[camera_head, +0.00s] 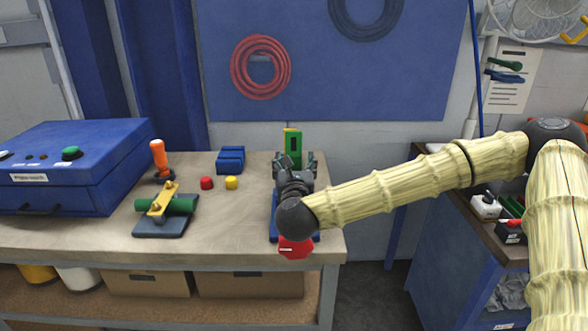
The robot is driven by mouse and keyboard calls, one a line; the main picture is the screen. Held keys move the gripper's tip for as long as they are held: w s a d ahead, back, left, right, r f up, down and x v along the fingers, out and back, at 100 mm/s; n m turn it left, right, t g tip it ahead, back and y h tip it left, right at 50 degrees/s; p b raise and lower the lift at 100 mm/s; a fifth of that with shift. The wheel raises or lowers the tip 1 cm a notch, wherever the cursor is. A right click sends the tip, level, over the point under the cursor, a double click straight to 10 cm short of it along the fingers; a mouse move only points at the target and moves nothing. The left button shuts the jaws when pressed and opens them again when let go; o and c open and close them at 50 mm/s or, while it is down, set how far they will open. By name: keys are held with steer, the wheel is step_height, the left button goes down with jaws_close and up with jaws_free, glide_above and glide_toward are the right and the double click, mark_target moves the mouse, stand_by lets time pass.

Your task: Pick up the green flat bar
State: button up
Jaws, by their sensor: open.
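The green flat bar (293,142) stands upright near the back right of the workbench, with a yellow edge showing at its top left. My gripper (294,160) is open at the bar's lower part, with one finger on each side of it in the picture. The gripper body hides the bar's lower end. I cannot tell whether the fingers touch the bar or how far between them it reaches.
A blue base (274,222) and a red sign (296,247) show partly behind my arm's end. The front middle bench is clear.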

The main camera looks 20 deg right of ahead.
steer(key=shift+p+x, duration=0.3)
steer(key=shift+x, duration=1.15)
steer(key=c, duration=1.2)
steer(key=shift+c, duration=0.2)
step_height(320, 180, up, 7)
steer(key=shift+f+p, duration=0.2)
steer(key=shift+p, duration=0.8)
steer(key=shift+s+a+r, duration=0.15)
steer(key=shift+s, duration=0.15)
steer(key=b, duration=1.4)
glide_toward(294, 135)
steer(key=v, duration=0.6)
steer(key=shift+s+a+b, duration=0.2)
steer(key=shift+s+b, duration=0.45)
steer(key=shift+b, duration=0.4)
